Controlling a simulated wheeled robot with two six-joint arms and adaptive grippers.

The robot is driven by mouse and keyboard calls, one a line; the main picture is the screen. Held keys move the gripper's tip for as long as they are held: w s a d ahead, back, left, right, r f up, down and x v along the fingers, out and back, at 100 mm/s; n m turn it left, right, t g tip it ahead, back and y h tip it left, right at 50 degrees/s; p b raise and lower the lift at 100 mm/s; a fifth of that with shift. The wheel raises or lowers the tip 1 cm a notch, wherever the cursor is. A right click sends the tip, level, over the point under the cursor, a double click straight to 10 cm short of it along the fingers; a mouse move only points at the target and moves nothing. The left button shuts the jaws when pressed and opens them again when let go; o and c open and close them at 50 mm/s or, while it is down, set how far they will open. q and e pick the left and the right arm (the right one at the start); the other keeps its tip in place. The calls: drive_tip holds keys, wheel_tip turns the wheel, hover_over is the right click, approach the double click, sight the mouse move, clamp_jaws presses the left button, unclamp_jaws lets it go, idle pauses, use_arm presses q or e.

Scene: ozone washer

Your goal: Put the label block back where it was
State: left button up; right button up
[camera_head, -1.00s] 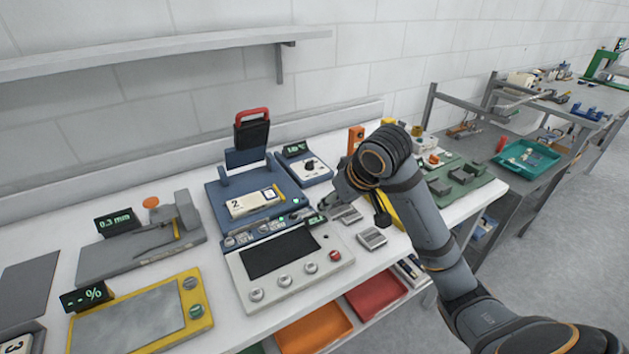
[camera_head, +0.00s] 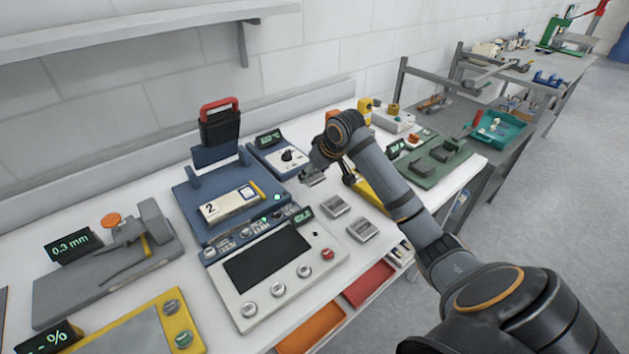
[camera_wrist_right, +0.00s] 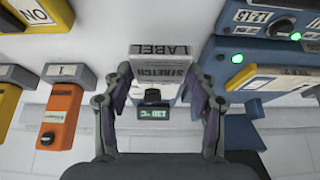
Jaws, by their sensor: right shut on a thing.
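The label block (camera_wrist_right: 163,62) is a pale grey block with "LABEL" and "STRETCH" printed on it. In the right wrist view it sits between the two fingers of my right gripper (camera_wrist_right: 162,88), which is shut on it. In the head view my right gripper (camera_head: 314,173) is at the back of the bench, right of the blue machine, and the block (camera_head: 313,180) shows partly under it. I cannot tell whether the block touches the bench. Two similar grey blocks, one nearer (camera_head: 363,229) and one behind it (camera_head: 336,205), lie in front of the gripper. My left gripper is out of view.
The blue machine (camera_head: 185,195) carries a cream block marked 2 (camera_head: 230,204). A white control panel (camera_head: 240,311) stands in front of it. A dial box (camera_head: 280,158) is behind my gripper.

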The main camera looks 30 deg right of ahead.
sight(315, 190)
drive_tip(key=shift+w+d+f, duration=0.3)
drive_tip(key=shift+f, duration=0.15)
drive_tip(key=shift+w+d+f, duration=0.1)
drive_tip(key=shift+w+f, duration=0.15)
wheel_tip(315, 190, down, 4)
drive_tip(key=shift+d+r+p, duration=0.15)
drive_tip(key=shift+r+p, duration=0.05)
drive_tip(key=shift+p, duration=0.2)
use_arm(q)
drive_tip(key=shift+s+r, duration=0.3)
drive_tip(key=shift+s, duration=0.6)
use_arm(e)
drive_tip(key=o, duration=1.3)
drive_tip(key=shift+f, duration=0.1)
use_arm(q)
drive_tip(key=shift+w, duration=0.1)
